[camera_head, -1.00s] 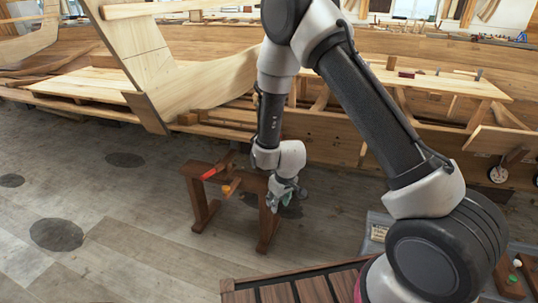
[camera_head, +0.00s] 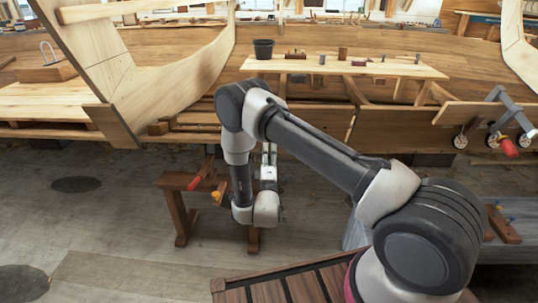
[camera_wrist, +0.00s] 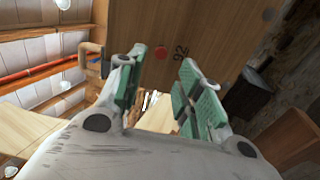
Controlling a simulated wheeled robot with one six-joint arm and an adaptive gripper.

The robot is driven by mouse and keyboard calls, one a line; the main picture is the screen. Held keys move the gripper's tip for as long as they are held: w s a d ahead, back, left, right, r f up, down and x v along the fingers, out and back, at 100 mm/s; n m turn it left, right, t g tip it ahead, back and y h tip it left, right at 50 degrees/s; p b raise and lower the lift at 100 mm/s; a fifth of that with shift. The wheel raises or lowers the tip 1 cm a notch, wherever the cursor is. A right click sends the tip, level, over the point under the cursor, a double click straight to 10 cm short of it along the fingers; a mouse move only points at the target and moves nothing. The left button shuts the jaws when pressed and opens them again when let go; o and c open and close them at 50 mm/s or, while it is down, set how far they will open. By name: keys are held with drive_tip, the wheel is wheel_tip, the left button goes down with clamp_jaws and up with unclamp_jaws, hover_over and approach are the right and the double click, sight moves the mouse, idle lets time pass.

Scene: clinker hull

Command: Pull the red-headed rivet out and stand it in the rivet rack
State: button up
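In the wrist view a round red head (camera_wrist: 161,53), which looks like the rivet's, sits in a wooden panel marked 92. It shows beyond and between my fingertips, apart from them. My gripper (camera_wrist: 163,72) is open, with green pads and nothing between them. In the head view my gripper (camera_head: 268,158) points upward in front of the hull, beside the small trestle; its fingers are too small to read there. The red rivet head cannot be picked out in the head view. I cannot identify the rivet rack for certain.
A trestle (camera_head: 180,218) holds tools with red (camera_head: 195,183) and orange (camera_head: 216,196) handles close to my wrist. A plank bench (camera_head: 350,67) with a black bucket (camera_head: 263,49) runs along the hull. A clamp with a red handle (camera_head: 510,147) is at right.

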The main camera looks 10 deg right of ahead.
drive_tip(key=x, duration=0.9)
idle(0.3)
clamp_jaws()
